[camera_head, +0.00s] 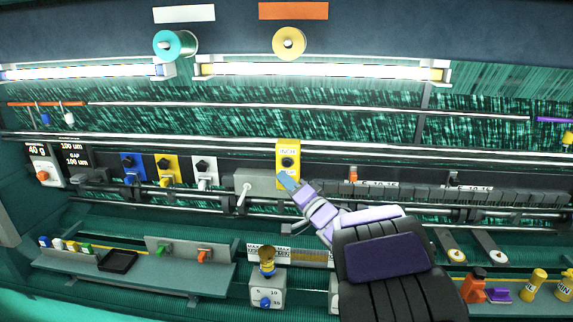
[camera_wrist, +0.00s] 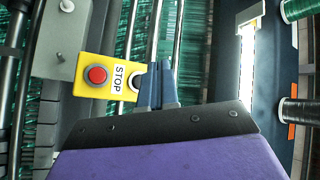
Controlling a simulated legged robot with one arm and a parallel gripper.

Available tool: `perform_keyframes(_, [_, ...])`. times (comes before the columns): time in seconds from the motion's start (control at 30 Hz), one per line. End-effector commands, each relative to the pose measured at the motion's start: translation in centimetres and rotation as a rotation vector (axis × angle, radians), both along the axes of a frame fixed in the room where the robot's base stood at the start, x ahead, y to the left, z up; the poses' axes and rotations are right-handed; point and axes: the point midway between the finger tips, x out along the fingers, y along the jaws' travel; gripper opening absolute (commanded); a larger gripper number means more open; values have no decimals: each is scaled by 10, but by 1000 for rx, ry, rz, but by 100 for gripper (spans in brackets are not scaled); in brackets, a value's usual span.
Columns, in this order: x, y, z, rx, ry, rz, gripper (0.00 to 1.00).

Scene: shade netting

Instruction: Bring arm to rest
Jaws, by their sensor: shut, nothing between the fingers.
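My gripper (camera_head: 289,183) reaches up from the lower right to the yellow control box (camera_head: 288,147) at the middle of the machine. Its blue fingers are together with nothing between them. In the wrist view, the shut fingers (camera_wrist: 157,87) stand at the right end of the same yellow box (camera_wrist: 103,60). That box shows a red button (camera_wrist: 96,75), a STOP label (camera_wrist: 119,77) and a pale round part partly hidden by the fingers. I cannot tell whether the fingers touch the box.
Blue, yellow and white knob boxes (camera_head: 168,169) line the rail at left. A shelf (camera_head: 190,274) with small bottles and a black tray juts out below. A dial box (camera_head: 266,295) stands at lower middle. Orange and yellow bottles (camera_head: 537,282) stand at lower right. Thread spools (camera_head: 176,43) hang above.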

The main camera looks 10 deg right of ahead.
Motion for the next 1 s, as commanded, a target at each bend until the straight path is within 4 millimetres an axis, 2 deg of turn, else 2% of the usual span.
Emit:
perform_keyframes(0.53, [0, 0, 0, -1, 0, -2, 0])
perform_keyframes(0.67, [0, -6, -8, -36, 13, -44, 0])
perform_keyframes(0.77, [-1, -18, -25, -115, 52, -137, 0])
perform_keyframes(0.87, [-7, -38, -53, -228, 124, -260, 0])
perform_keyframes(1.0, [-28, -66, -96, -394, 266, -410, 0])
